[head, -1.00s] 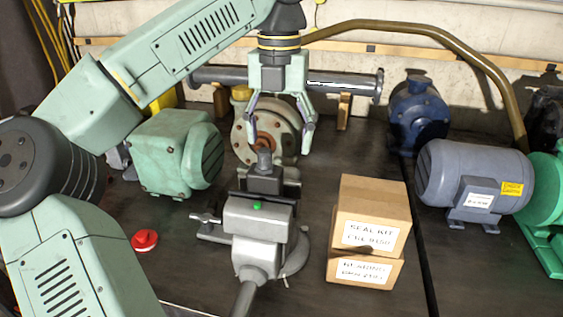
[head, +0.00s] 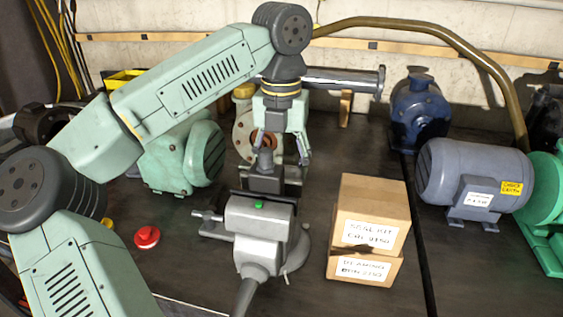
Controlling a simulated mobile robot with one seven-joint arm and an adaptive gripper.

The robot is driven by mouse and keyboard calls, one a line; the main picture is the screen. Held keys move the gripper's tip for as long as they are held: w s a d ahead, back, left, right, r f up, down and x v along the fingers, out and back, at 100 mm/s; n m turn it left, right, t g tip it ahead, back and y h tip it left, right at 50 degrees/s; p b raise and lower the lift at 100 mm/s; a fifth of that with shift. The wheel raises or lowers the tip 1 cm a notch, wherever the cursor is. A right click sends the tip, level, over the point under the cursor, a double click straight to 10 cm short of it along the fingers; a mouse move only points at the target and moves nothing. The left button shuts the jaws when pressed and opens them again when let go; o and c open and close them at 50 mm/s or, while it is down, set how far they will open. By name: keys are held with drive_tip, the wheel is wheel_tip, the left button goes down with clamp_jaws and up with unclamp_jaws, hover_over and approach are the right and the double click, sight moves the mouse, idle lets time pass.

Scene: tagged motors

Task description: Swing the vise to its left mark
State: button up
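The grey vise (head: 262,222) stands on the dark bench with a green dot on its top. Its screw and handle point towards the front, and a small lever sticks out to its left. A dark upright cylindrical part (head: 264,160) rises at its jaws. My gripper (head: 282,158) points down just behind and above the vise, close to the upright part. Its fingers look apart, one near the part and one to its right. I cannot tell whether a finger touches the part. I cannot make out a left mark on the bench.
Two stacked cardboard boxes (head: 367,230) stand close to the right of the vise. A red knob (head: 147,237) lies to its left. A green motor (head: 180,158) stands behind left, a blue pump (head: 418,112) and grey motor (head: 474,178) to the right. A pipe (head: 340,78) runs behind.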

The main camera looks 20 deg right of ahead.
clamp_jaws()
idle(0.5)
